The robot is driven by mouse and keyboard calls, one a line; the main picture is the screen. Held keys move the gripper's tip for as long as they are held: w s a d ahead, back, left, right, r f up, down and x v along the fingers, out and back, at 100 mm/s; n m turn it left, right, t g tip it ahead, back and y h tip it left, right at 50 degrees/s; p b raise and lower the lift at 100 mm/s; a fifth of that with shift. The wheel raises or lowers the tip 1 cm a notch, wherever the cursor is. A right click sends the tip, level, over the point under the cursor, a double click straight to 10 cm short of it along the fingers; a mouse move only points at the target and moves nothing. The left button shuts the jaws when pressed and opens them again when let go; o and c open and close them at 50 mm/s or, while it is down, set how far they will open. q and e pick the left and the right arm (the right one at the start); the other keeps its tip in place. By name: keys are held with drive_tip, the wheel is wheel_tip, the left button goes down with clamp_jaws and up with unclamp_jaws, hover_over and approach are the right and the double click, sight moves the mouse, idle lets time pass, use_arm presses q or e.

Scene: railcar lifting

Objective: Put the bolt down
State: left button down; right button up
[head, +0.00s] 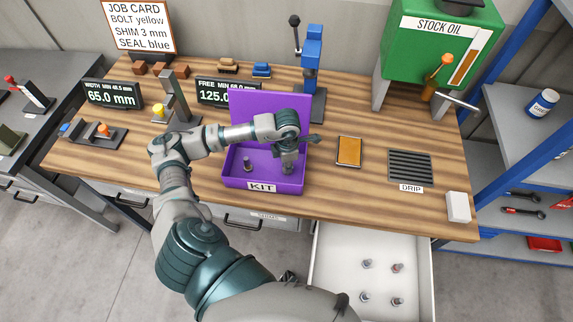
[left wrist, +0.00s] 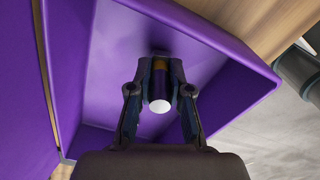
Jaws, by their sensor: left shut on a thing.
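My left gripper (head: 287,168) reaches down into the purple KIT box (head: 262,188) on the bench, at the right part of its inside. In the left wrist view the gripper (left wrist: 160,112) is shut on the bolt (left wrist: 160,104), whose round pale end faces the camera. A yellowish band shows near its far end. The box floor lies beyond it; I cannot tell whether the bolt touches it. My right gripper is not in view.
An open white drawer (head: 330,250) below holds several bolts. A blue press (head: 311,50) and gauges stand behind. The job card (head: 138,25) reads BOLT yellow.

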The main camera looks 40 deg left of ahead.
use_arm(q)
drive_tip(key=shift+s+a+f, duration=0.1)
drive_tip(key=shift+f, duration=0.25)
drive_tip(key=shift+a, duration=0.15)
drive_tip(key=shift+a+f, duration=0.2)
drive_tip(key=shift+a, duration=0.25)
drive_tip(key=c, duration=1.2)
unclamp_jaws()
drive_tip(key=shift+a, duration=0.15)
drive_tip(key=shift+o, duration=0.6)
drive_tip(key=shift+d, duration=0.25)
drive_tip(key=shift+d+r, duration=0.25)
drive_tip(key=shift+d, duration=0.05)
drive_tip(key=shift+a+r, duration=0.1)
drive_tip(key=shift+r, duration=5.8)
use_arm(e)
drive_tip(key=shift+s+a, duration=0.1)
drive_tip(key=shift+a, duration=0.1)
